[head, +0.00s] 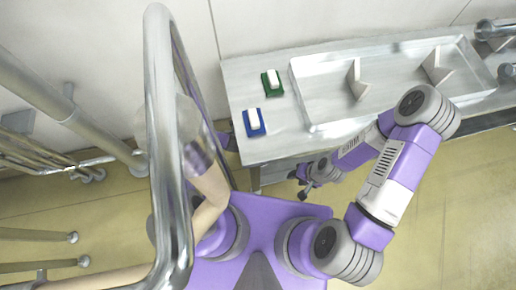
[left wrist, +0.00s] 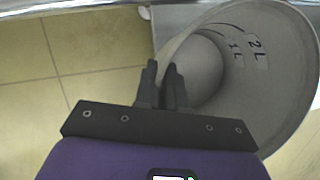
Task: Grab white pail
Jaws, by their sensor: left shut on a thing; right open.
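The white pail (left wrist: 219,70) fills the upper right of the left wrist view, looking pale grey, with its open mouth facing the camera and 1 L and 2 L marks inside. My left gripper (left wrist: 161,80) is shut on the pail's near wall at the rim. In the head view the pail (head: 187,116) shows only in part behind a shiny metal post, and the left fingers cannot be made out there. My right gripper (head: 303,186) is open and empty, low beside the front edge of the steel table.
The steel table (head: 262,85) carries a large metal tray (head: 325,110) with two upright brackets, a green block (head: 272,84) and a blue block (head: 254,122). Chrome rails (head: 165,150) stand close to my left arm. The yellow floor is open at right.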

